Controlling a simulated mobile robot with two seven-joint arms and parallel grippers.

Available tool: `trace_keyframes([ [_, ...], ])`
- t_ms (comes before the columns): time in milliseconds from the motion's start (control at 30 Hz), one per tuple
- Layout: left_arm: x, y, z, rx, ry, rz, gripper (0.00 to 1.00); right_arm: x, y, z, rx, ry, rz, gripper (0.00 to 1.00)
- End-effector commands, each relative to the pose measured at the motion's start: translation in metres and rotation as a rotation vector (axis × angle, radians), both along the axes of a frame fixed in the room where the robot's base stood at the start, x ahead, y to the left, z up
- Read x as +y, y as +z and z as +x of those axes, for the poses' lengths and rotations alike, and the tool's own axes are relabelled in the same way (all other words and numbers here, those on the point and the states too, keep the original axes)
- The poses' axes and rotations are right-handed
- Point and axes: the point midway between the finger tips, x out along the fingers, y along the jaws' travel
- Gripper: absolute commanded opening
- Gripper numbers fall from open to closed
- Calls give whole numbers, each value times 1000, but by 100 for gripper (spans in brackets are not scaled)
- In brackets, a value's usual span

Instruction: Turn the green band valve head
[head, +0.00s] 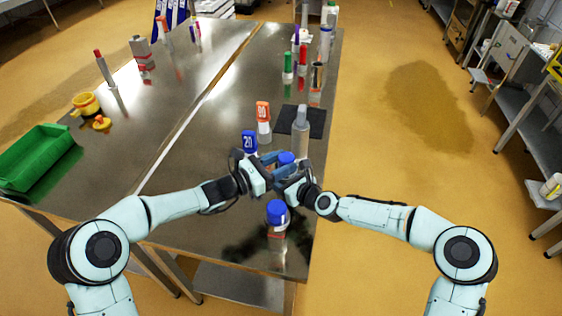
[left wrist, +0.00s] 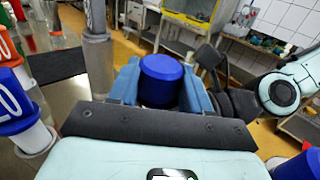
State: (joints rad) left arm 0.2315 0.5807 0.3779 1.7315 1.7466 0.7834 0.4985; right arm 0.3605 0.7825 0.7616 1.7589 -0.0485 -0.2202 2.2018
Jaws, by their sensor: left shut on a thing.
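My left gripper (head: 276,163) is shut on a blue-capped object (head: 286,158) above the near part of the steel table. In the left wrist view the blue cap (left wrist: 162,80) sits between the two blue fingers; its lower part is hidden. My right gripper (head: 288,178) is close beside it, and its fingers are too overlapped to read. An upright piece with a green part (head: 288,66) stands far back on the table; I cannot tell whether it is the green band valve head. No green band shows on the held object.
Close by stand a blue piece marked 20 (head: 249,141), an orange-topped piece (head: 263,112), a grey bottle (head: 301,125) and another blue-capped piece (head: 277,212). A dark mat (head: 316,118) lies behind. A green crate (head: 35,155) is at left.

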Motion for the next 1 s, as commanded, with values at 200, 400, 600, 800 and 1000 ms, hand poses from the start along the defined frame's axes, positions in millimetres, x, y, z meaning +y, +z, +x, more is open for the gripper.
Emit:
trace_keyframes([
  [200, -3, 3, -3, -1, 135, -3, 18, 1, 0, -1, 0, 4, -1, 4],
  [400, -5, 3, -4, -4, 223, -4, 18, 1, 0, -1, 0, 4, -2, 4],
  [600, -5, 2, -4, -2, 276, -1, 18, 1, -1, -1, 0, 4, -3, 4],
  [800, -4, 2, -4, -2, 294, 1, 18, 1, -1, -1, 0, 4, -3, 4],
  [1000, -4, 2, -4, -3, 295, 1, 18, 1, -1, -1, 0, 4, -2, 4],
])
